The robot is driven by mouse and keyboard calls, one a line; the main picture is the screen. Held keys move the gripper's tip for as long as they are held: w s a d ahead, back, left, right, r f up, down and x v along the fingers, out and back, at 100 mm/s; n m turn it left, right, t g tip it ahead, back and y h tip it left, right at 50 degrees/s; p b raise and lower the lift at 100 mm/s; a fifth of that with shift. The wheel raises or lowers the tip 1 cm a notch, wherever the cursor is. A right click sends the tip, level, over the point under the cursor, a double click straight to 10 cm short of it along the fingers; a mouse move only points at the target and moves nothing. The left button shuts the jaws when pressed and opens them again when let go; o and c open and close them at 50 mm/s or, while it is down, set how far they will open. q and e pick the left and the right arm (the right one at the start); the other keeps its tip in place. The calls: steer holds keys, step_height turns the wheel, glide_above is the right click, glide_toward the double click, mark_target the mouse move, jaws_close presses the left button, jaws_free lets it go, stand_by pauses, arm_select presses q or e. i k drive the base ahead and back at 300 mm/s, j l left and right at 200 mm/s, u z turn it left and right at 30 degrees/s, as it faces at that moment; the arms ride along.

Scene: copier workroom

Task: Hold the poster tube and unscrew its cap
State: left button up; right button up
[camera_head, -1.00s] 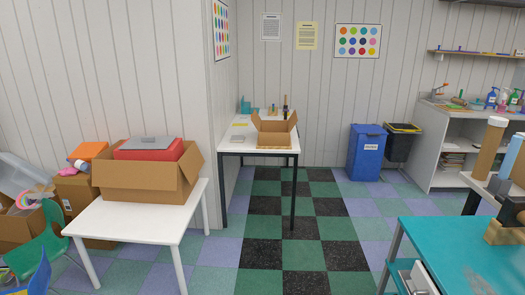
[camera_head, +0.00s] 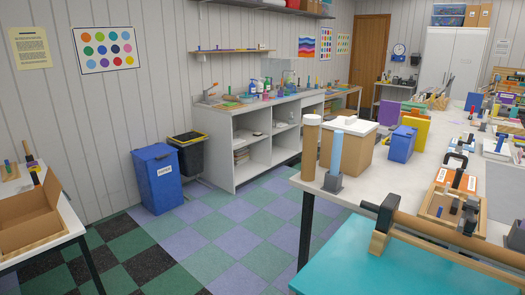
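A brown cardboard tube (camera_head: 311,152) with a pale cap (camera_head: 312,120) on top stands upright on the near left corner of the long white table (camera_head: 350,192). It looks like the poster tube, and the cap is on it. A blue cylinder in a dark grey base (camera_head: 334,182) stands close to its right. Another brown tube (camera_head: 455,237) lies slantwise at the lower right above a teal surface, with wooden and dark pieces at its left end. Neither of my grippers is in view.
A white-topped cardboard box (camera_head: 347,150) and a blue box (camera_head: 402,144) stand behind the tube. Tools and trays crowd the table's right side. A blue bin (camera_head: 157,178) and black bin (camera_head: 190,155) stand by the wall. Checkered floor (camera_head: 225,235) is clear left of the table.

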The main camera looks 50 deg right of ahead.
mark_target(311, 133)
steer(key=i+l+z, duration=0.1)
steer(key=i+z, duration=0.2)
steer(key=i, duration=0.15)
steer(key=i+z, duration=0.3)
steer(key=i, duration=0.2)
steer(key=i+j+z, duration=0.3)
steer(key=i, duration=0.15)
steer(key=i+j+z, duration=0.15)
steer(key=i+z, duration=0.15)
steer(key=i, duration=0.15)
steer(key=i+z, duration=0.3)
steer(key=z, duration=0.15)
steer(key=i+z, duration=0.25)
steer(key=z, duration=0.2)
steer(key=i+j+z, duration=0.1)
steer(key=i+z, duration=0.3)
steer(key=i+j+z, duration=0.15)
steer(key=z, duration=0.3)
